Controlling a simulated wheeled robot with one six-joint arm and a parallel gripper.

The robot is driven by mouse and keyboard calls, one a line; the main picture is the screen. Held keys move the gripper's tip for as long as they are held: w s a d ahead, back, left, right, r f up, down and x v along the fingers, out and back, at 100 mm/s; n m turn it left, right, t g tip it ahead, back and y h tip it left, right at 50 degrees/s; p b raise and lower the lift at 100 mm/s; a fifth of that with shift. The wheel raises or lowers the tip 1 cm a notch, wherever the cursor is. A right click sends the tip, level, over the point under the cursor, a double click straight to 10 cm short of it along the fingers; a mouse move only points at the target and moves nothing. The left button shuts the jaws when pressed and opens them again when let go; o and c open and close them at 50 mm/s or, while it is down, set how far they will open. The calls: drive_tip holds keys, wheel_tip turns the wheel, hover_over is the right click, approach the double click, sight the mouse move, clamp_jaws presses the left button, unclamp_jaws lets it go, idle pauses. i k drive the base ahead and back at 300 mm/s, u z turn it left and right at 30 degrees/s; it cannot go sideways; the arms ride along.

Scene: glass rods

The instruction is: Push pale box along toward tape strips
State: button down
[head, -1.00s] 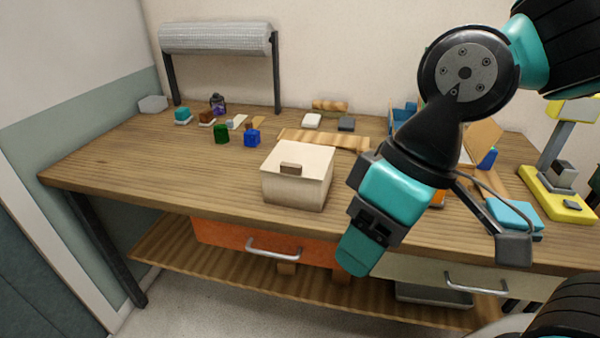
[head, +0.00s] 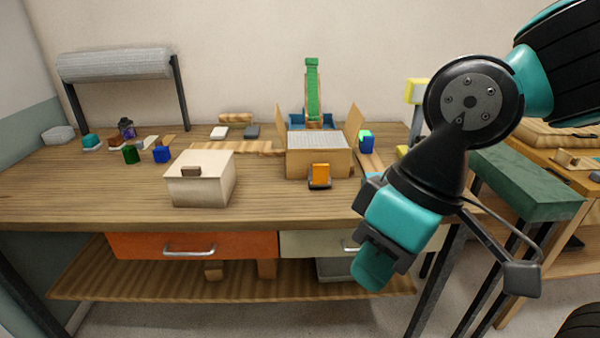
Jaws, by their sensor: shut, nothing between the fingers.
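The pale box (head: 201,188) stands upright on the workbench near its front edge, left of centre.
Green (head: 130,154) and blue (head: 161,154) blocks stand left of the box. A wavy wooden board (head: 225,148) lies behind it. An open carton (head: 318,163) and an orange item (head: 320,174) stand right. Bare bench top lies left of the box.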

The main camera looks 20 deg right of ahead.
sight(196, 192)
drive_tip(key=z, duration=0.3)
drive_tip(key=k, duration=0.55)
drive_tip(key=u, duration=0.7)
drive_tip(key=i, duration=1.6)
drive_tip(key=z, duration=0.8)
